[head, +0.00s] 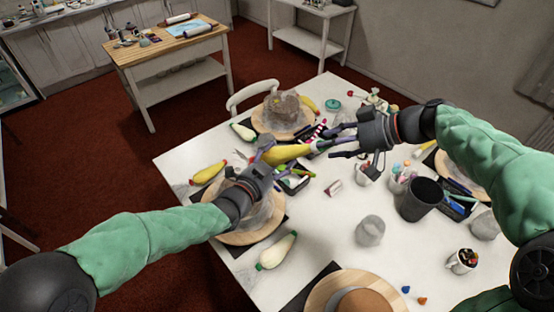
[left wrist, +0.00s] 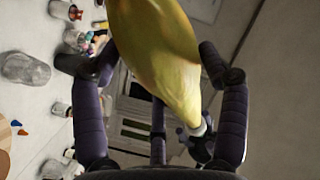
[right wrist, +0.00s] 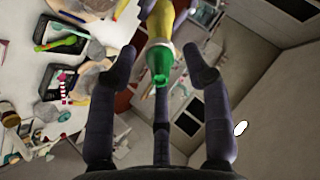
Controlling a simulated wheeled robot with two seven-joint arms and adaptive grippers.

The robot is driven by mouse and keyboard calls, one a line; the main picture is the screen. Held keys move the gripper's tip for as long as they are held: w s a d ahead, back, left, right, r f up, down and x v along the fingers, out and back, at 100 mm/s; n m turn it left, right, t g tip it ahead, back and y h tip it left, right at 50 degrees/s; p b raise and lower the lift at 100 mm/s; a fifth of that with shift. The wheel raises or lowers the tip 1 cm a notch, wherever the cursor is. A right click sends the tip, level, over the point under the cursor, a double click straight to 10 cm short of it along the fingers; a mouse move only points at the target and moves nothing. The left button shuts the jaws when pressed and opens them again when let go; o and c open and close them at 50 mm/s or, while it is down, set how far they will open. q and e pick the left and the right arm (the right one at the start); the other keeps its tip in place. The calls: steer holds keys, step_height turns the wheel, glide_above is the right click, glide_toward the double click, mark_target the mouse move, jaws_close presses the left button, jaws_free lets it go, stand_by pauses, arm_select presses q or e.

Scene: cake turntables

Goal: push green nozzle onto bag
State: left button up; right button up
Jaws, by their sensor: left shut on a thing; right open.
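A yellow piping bag (head: 288,153) is held above the table, its narrow end pointing right toward my right gripper. My left gripper (head: 270,164) is shut on the bag; the bag also fills the space between its fingers in the left wrist view (left wrist: 160,50). The green nozzle (right wrist: 160,62) sits at the bag's narrow end, in line with it, below a pale collar. I cannot tell how tightly it is seated. My right gripper (head: 335,143) is open; its fingers stand either side of the nozzle, apart from it.
A wooden side table (head: 160,50) stands behind. The air around both grippers is clear.

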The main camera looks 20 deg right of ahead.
steer(key=v, duration=1.2)
